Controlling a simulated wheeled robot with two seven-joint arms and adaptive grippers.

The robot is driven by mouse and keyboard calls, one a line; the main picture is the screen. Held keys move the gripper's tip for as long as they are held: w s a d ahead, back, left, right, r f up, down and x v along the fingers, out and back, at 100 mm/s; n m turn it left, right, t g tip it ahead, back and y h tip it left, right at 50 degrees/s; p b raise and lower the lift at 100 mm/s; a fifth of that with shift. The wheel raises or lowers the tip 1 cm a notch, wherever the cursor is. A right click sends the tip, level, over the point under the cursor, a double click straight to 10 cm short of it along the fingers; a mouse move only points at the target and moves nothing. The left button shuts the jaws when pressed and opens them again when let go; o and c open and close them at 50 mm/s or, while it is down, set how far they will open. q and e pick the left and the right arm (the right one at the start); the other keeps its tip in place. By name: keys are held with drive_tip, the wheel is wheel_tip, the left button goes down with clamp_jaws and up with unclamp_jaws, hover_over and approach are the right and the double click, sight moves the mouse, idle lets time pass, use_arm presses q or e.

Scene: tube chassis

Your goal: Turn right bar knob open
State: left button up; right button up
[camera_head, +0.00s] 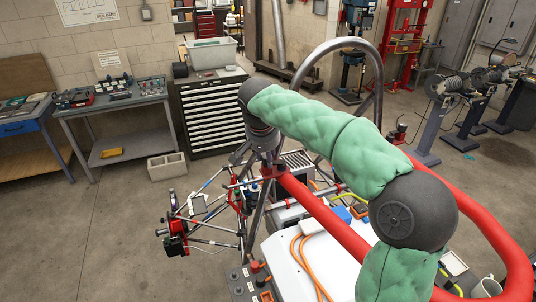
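My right arm, in green padding, comes in from the lower right and reaches across the tube chassis (340,228). Its wrist points down, and my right gripper (265,157) is at the upper end of the red bar, by a red fitting (273,172). The fingers are small and dark, so I cannot tell if they are open, shut or touching the fitting. No knob can be clearly made out there; the gripper may hide it. My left gripper is not in view.
A dark bent hoop tube (376,95) rises behind my arm. Thin suspension rods and a red part (176,238) stick out left of the chassis. A white panel with orange cables (285,255) lies below the bar. The floor at left (100,240) is clear.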

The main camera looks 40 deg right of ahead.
drive_tip(key=m, duration=0.1)
drive_tip(key=m+g, duration=0.1)
drive_tip(key=m, duration=0.1)
drive_tip(key=shift+w+a+f+m+h+p, duration=0.1)
drive_tip(key=shift+w+a+m+h+p, duration=0.1)
drive_tip(key=shift+m+h+p, duration=0.15)
drive_tip(key=m+g+p, duration=0.1)
drive_tip(key=m, duration=0.2)
drive_tip(key=shift+w+m+g, duration=0.15)
drive_tip(key=shift+m+g, duration=0.1)
drive_tip(key=shift+g, duration=0.15)
drive_tip(key=m+g+p, duration=0.1)
drive_tip(key=m, duration=0.2)
drive_tip(key=shift+w+m, duration=0.15)
drive_tip(key=shift+m, duration=0.25)
drive_tip(key=shift+w+m+g+p, duration=0.1)
drive_tip(key=shift+m+g+p, duration=0.85)
drive_tip(key=shift+m, duration=0.85)
drive_tip(key=o, duration=1.1)
drive_tip(key=shift+d, duration=0.1)
drive_tip(key=shift+c, duration=0.2)
drive_tip(key=shift+w, duration=0.15)
